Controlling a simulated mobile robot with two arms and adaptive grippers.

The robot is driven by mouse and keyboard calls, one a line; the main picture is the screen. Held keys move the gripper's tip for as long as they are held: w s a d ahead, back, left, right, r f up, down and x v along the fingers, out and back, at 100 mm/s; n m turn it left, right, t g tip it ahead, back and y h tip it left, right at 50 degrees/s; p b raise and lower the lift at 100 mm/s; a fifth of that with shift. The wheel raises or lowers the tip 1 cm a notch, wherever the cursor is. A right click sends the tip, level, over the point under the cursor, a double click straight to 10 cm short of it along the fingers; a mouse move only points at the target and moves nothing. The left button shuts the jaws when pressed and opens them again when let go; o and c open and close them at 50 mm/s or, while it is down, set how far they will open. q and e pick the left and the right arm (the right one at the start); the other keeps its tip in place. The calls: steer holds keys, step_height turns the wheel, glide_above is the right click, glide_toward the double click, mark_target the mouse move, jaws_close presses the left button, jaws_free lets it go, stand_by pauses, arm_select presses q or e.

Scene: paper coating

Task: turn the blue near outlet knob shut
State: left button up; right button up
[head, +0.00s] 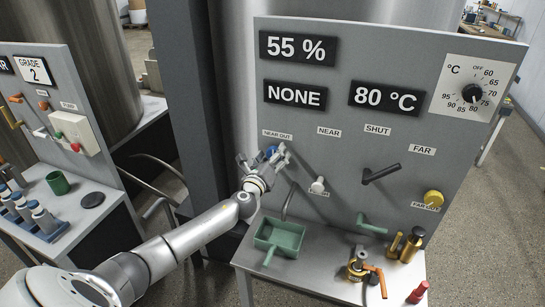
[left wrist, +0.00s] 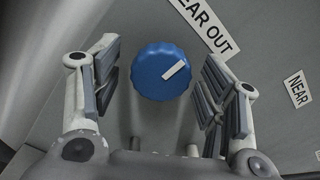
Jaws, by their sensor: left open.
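The blue near outlet knob (left wrist: 155,75) is round with a ribbed edge and a white pointer mark tilted to the upper right in the picture. It sits on the grey panel beside the NEAR OUT label (left wrist: 205,22). My left gripper (left wrist: 160,62) is open, with one finger on each side of the knob and a visible gap on both sides. In the head view my left gripper (head: 275,157) is at the panel just under the NEAR OUT label, and the knob (head: 270,151) is partly hidden by it. My right gripper is not in view.
The panel has a white knob (head: 318,185), a dark lever (head: 381,173), a yellow knob (head: 433,198) and a dial (head: 472,93). Displays read 55 %, NONE and 80 °C. A green tray (head: 262,236) and brass fittings (head: 360,268) stand on the shelf below.

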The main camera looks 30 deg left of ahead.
arm_select(q)
steer(key=shift+s, duration=0.1)
steer(key=v, duration=1.1)
steer(key=shift+s+d, duration=0.2)
steer(key=shift+s, duration=0.2)
